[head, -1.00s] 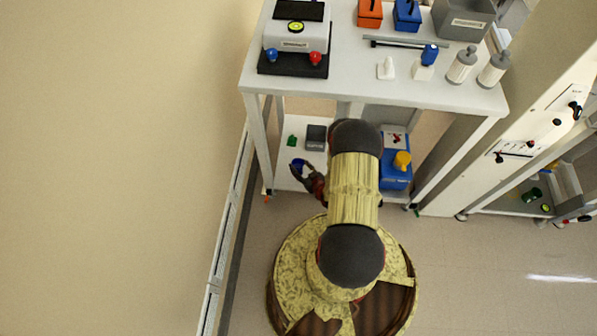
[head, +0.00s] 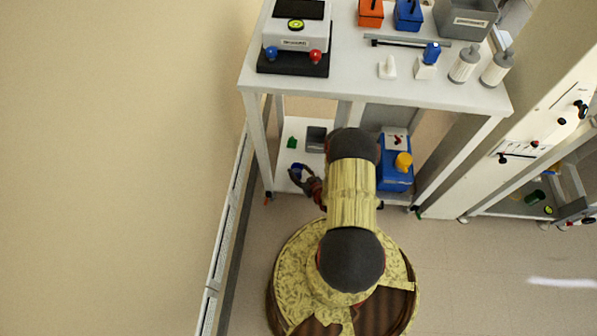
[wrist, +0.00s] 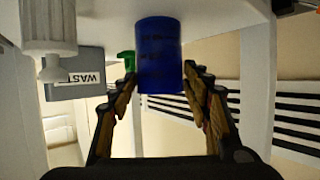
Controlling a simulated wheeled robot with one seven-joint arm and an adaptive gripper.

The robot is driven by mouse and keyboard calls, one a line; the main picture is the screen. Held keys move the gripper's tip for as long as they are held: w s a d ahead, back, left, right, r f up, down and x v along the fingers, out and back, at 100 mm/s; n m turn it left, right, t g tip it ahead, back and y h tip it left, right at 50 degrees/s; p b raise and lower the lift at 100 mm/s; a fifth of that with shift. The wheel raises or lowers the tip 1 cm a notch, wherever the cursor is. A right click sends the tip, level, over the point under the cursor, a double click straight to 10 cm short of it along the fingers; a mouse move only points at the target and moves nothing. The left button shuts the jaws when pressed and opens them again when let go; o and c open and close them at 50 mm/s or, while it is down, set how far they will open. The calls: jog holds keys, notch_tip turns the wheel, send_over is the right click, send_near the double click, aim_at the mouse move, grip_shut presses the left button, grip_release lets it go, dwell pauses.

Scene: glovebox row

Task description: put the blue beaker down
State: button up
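The blue beaker (wrist: 160,55) is between the two fingertips of my gripper (wrist: 161,80) in the wrist view, with a finger against each side. My gripper appears shut on it. In the head view my gripper (head: 306,179) and the blue beaker (head: 296,171) are over the front left of the white lower shelf (head: 283,183). I cannot tell whether the beaker touches the shelf. My arm hides part of the shelf.
A green object (head: 292,143) and a grey waste bin (head: 316,138) stand farther back on the lower shelf. The white tabletop (head: 340,88) is overhead. A white bottle (wrist: 48,25) shows in the wrist view.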

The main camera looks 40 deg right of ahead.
jog(key=o, duration=0.3)
jog(key=shift+s+r, duration=0.1)
jog(key=shift+r, duration=0.1)
jog(key=p+v, duration=0.4)
jog(key=v, duration=0.7)
jog(key=shift+s, duration=0.4)
jog(key=shift+a+r, duration=0.1)
